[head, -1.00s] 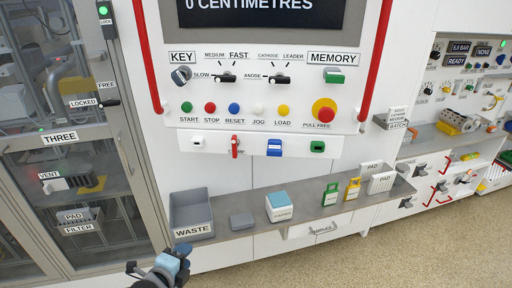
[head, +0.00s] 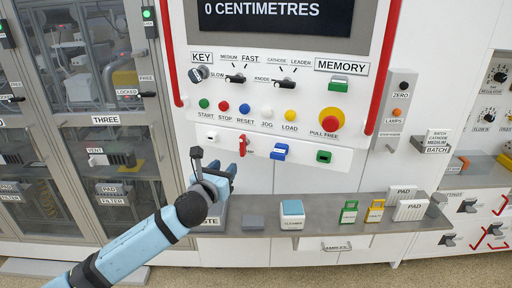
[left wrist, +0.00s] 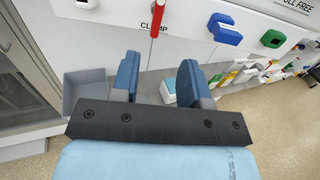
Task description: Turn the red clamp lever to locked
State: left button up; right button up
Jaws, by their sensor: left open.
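The red clamp lever (head: 243,146) points up and down on the lower strip of the white panel, left of a blue connector. In the left wrist view the lever (left wrist: 156,18) is at the top edge, partly cut off, beside the label CLAMP. My left gripper (head: 223,168) is open and empty, just below and left of the lever in the head view. In the left wrist view its two blue fingers (left wrist: 158,72) stand apart, with the lever beyond the gap and not touched. My right gripper is not in view.
The blue connector (head: 279,152) and a green socket (head: 324,157) sit right of the lever. Below is a grey shelf (head: 330,221) with a white-and-blue box (head: 291,214) and pads (head: 411,210). A red rail (head: 169,60) runs down the panel's left side.

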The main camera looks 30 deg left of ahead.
aim_at(241, 145)
pick_arm(q)
jog(key=w+a, duration=0.1)
jog(key=w, duration=0.3)
jog(key=w+a+p, duration=0.1)
jog(key=w, duration=0.3)
jog(key=w+p, duration=0.1)
jog(key=w, duration=0.3)
jog(key=shift+w+a+r, duration=0.2)
jog(key=shift+w+a, duration=0.1)
jog(key=shift+a, duration=0.1)
jog(key=shift+w+f, duration=0.1)
jog(key=shift+w, duration=0.4)
jog(key=c, duration=0.7)
jog(key=shift+c, duration=0.2)
